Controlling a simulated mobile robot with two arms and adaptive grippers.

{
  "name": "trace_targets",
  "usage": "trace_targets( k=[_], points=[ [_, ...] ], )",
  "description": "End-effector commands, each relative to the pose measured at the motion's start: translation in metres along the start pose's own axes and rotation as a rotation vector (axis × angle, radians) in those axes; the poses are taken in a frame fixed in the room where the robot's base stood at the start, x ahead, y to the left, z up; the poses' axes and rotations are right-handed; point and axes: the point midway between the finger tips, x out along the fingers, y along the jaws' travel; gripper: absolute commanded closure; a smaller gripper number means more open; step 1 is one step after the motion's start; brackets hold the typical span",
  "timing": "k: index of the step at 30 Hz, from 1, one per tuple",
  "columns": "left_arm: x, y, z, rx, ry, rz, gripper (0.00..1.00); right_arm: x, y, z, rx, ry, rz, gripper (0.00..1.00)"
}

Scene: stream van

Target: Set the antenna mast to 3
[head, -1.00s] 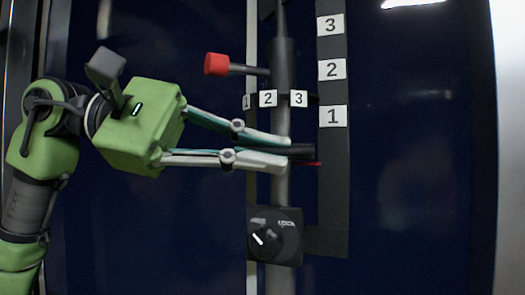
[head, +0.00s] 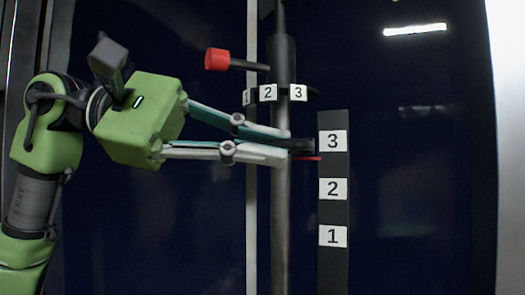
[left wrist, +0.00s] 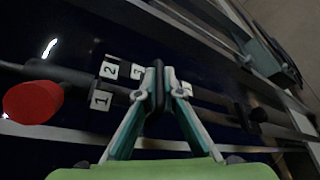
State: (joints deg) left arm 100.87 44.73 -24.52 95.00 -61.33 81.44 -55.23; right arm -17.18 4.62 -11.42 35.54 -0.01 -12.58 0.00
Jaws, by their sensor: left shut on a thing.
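The grey antenna mast (head: 281,215) stands upright in the middle of the head view. A black grip piece (head: 303,146) with a thin red pointer (head: 308,158) sits on it. The pointer lies just below the "3" label (head: 333,141) on the black scale strip (head: 333,215), above "2". My left gripper (head: 287,147) is shut on the black grip piece, its fingers across the mast. In the left wrist view my left gripper (left wrist: 155,85) is closed around a dark part. My right gripper is not in view.
A collar labelled 1, 2, 3 (head: 268,93) rings the mast above my gripper. A bar with a red knob (head: 217,60) sticks out left from the mast; the knob also shows in the left wrist view (left wrist: 33,101). The dark blue panel behind is clear.

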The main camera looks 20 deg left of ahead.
Motion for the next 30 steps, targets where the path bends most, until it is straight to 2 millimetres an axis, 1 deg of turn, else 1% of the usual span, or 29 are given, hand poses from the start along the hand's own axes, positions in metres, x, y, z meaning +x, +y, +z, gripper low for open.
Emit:
trace_targets(
  k=[1,4,16,18,19,30],
  points=[
    [-0.0033,0.0123,0.0076,0.001,-0.001,0.002,1.0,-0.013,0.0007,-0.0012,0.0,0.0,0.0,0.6],
    [-0.0048,0.018,0.0112,0.001,-0.001,0.002,1.0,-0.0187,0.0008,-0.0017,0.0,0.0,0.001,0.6],
    [-0.0049,0.0185,0.0115,0.0,-0.001,0.001,1.0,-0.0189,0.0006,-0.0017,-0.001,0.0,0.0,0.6],
    [-0.0048,0.0184,0.0114,0.0,-0.001,0.001,0.79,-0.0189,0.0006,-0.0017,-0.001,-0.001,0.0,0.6],
    [-0.0048,0.0183,0.0114,0.0,-0.001,0.001,0.75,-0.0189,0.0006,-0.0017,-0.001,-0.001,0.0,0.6],
    [-0.0071,0.0183,0.0111,0.0,0.0,0.001,0.75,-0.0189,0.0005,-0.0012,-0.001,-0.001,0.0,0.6]
  ],
)
